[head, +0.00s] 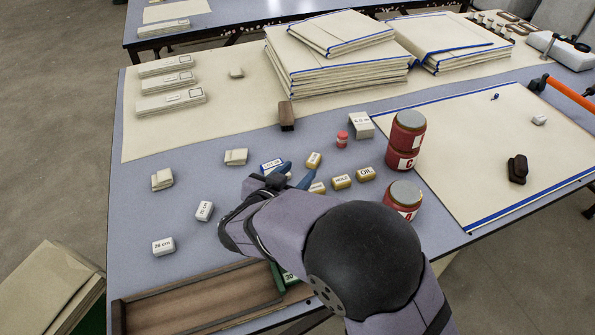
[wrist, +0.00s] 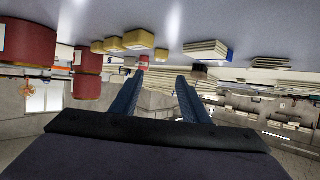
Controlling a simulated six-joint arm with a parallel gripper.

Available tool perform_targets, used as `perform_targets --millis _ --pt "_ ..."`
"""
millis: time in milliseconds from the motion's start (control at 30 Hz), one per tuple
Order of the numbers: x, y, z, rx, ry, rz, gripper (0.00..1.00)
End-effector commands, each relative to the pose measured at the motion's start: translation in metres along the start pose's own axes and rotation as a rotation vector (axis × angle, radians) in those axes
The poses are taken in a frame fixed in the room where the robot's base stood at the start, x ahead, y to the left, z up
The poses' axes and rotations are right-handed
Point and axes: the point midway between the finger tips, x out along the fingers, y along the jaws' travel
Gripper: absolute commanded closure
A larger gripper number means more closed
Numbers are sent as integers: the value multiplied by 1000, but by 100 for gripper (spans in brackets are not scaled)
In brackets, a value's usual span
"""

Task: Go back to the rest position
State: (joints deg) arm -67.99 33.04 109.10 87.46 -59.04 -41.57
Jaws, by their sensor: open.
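My gripper (head: 295,175) is over the middle of the table, its blue fingertips near the small labelled blocks. In the wrist view the fingers (wrist: 160,76) stand apart with nothing between them. My arm comes in from the lower right and hides part of the table's front. A flat cream cloth (head: 490,130) with a blue edge lies at the right of the table, clear of my gripper. Folded cream cloths (head: 335,70) are stacked at the back.
Red jars (head: 408,132) stand right of my gripper. Yellow blocks (head: 342,182) lie close by, and white blocks (head: 204,211) lie to the left. A wooden tray (head: 205,300) is at the front edge. A dark block (head: 518,168) rests on the flat cloth.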

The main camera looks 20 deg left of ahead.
Motion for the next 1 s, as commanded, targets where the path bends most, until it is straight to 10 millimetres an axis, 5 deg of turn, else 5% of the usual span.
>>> perform_targets --millis 333,633,867,1000 --pt "8 0 -11 -7 -7 -34 59" --pt "41 17 -74 -146 -75 -284 59" --pt "38 92 -89 -427 -227 -461 59" --pt "17 168 -74 -624 -387 -500 59"
